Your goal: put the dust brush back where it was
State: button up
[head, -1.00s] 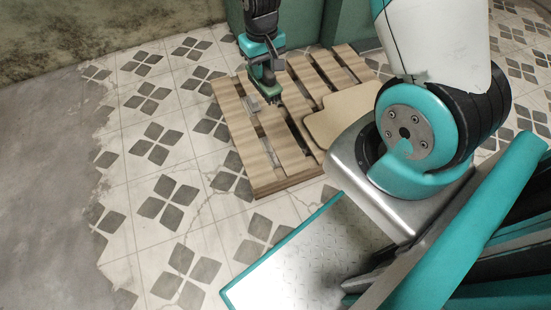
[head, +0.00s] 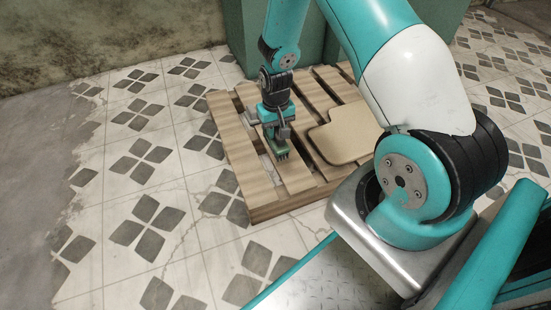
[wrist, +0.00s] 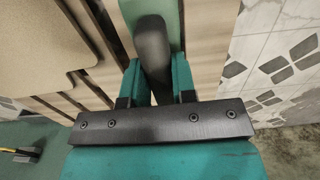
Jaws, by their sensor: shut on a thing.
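The dust brush (head: 282,153) is a small green block with its bristle side down in the head view. In the wrist view it shows as a green body with a dark handle (wrist: 152,45) between the fingers. My gripper (head: 274,134) is shut on it, pointing down over the slats of the wooden pallet (head: 236,150). The gripper also shows in the wrist view (wrist: 158,82). I cannot tell whether the bristles touch the slats. The fingers partly hide the brush.
A tan curved board (head: 345,135) lies on the pallet, right of the brush; it also shows in the wrist view (wrist: 40,45). A green block (head: 330,40) stands behind the pallet. Tiled floor is clear to the left. A small yellow and black item (wrist: 20,154) lies at the wrist view's left edge.

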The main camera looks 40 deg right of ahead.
notch_tip(320, 180, down, 9)
jog(key=b, duration=0.4)
jog(key=shift+f, duration=0.1)
jog(key=shift+f, duration=0.15)
jog(key=o, duration=0.9)
jog(key=shift+o, duration=0.2)
